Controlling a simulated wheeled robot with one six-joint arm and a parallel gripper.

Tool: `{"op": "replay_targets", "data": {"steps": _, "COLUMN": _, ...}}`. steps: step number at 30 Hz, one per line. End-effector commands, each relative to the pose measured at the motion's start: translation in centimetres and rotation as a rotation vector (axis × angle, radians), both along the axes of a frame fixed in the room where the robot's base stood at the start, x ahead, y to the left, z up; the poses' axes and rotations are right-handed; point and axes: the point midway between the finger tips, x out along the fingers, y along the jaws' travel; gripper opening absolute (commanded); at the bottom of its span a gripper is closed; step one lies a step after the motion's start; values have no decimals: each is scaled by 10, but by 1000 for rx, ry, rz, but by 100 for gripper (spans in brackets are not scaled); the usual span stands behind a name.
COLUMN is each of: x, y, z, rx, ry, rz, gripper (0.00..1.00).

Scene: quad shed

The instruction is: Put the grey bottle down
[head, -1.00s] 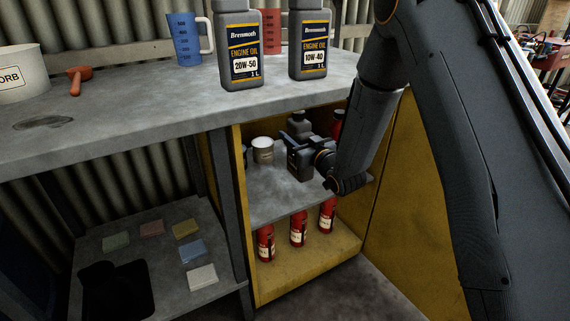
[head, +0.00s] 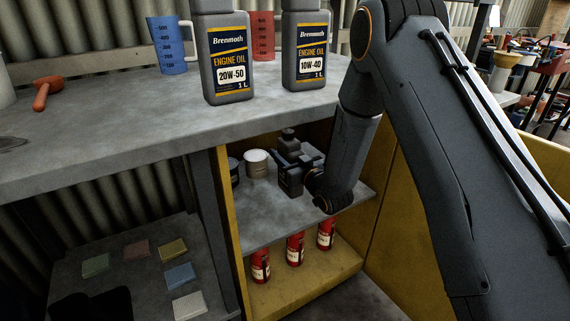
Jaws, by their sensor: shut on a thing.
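The grey bottle (head: 289,182) stands upright inside the yellow cabinet (head: 225,190), over its upper grey shelf (head: 268,225). Its dark cap shows above my gripper, and its lower body shows below. My gripper (head: 291,159) is shut on the bottle from the right side and hides its middle. The bottle's base is at or very close to the shelf surface; I cannot tell whether it touches.
A white-grey can (head: 257,164) and a dark can (head: 233,170) stand left of the bottle on the shelf. Several red extinguishers (head: 295,248) stand below. Two oil bottles (head: 228,60) stand on the workbench (head: 130,125) above. The shelf's front part is clear.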

Motion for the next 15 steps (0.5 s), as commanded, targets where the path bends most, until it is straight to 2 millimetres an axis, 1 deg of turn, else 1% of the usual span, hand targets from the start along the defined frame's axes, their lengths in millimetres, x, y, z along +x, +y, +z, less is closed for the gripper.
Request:
{"op": "replay_targets", "data": {"steps": 2, "x": 1, "y": -1, "z": -6, "rx": 1, "ry": -3, "rz": -1, "gripper": 0}}
{"op": "replay_targets", "data": {"steps": 6, "x": 1, "y": -2, "z": -25, "rx": 1, "ry": -2, "rz": -2, "gripper": 0}}
{"op": "replay_targets", "data": {"steps": 8, "x": 1, "y": -2, "z": -30, "rx": 0, "ry": -2, "rz": -2, "gripper": 0}}
{"op": "replay_targets", "data": {"steps": 10, "x": 1, "y": -2, "z": -33, "rx": 1, "ry": -4, "rz": -3, "gripper": 0}}
{"op": "replay_targets", "data": {"steps": 15, "x": 1, "y": -2, "z": -32, "rx": 2, "ry": -5, "rz": -3, "gripper": 0}}
